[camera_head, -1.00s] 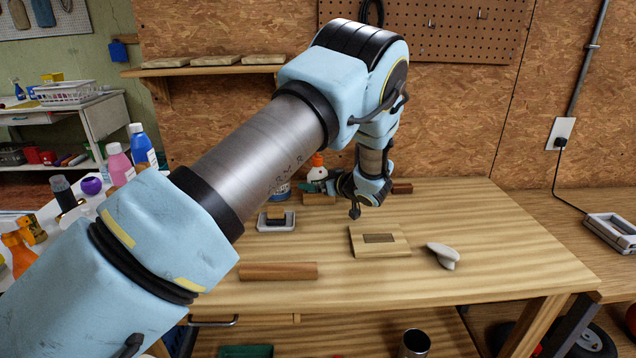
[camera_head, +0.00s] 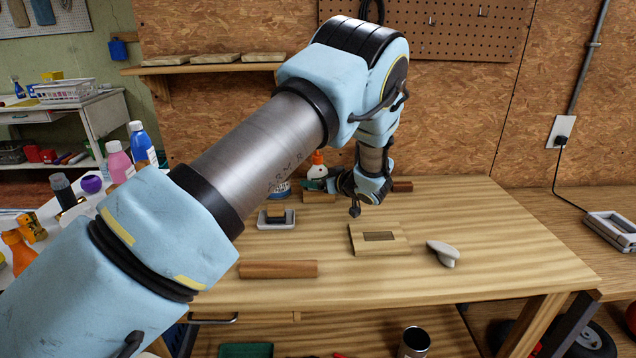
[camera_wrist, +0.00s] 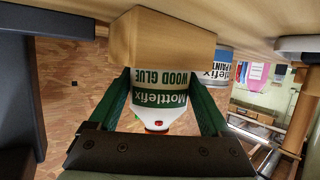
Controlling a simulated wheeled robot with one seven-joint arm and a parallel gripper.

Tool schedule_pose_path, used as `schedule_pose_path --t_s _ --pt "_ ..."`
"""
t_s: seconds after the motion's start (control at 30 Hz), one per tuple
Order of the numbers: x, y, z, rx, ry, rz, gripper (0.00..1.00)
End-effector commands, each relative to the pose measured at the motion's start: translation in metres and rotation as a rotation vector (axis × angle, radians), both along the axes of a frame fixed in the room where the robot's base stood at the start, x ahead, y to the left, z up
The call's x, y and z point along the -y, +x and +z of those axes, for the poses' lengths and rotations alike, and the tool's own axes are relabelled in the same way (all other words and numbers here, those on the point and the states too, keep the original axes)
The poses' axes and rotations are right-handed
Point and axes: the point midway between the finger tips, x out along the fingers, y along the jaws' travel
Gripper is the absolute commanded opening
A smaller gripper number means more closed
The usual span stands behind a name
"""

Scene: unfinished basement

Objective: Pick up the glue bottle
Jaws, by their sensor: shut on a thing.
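The glue bottle (camera_head: 317,171) is white with an orange-red cap and stands near the back of the workbench, partly hidden behind a wooden block. In the wrist view the bottle (camera_wrist: 160,104) appears upside down, with a green and tan "Mottlefix Wood Glue" label. My gripper (camera_wrist: 160,82) has its green fingers on either side of the bottle and is shut on it. In the head view my gripper (camera_head: 332,184) reaches the bottle from the right. The bottle's base is hidden by the block, so contact with the bench cannot be seen.
The wooden block (camera_head: 319,197) is just in front of the bottle. A paint can (camera_head: 281,190) is close on its left. A white tray (camera_head: 276,225), a wooden plate with a slot (camera_head: 377,240) and a wood bar (camera_head: 278,269) lie nearer.

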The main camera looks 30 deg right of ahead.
Motion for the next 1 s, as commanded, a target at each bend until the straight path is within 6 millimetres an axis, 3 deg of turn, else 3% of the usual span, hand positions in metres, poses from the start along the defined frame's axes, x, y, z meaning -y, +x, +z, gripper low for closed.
schedule_pose_path --t_s 0.17,0.37,1.0 --pt "0.000 0.000 0.008 0.001 -0.001 0.000 0.26" --pt "0.000 0.000 0.031 0.001 -0.002 0.001 0.26" --pt "0.000 0.001 0.159 0.001 -0.003 0.001 0.26"
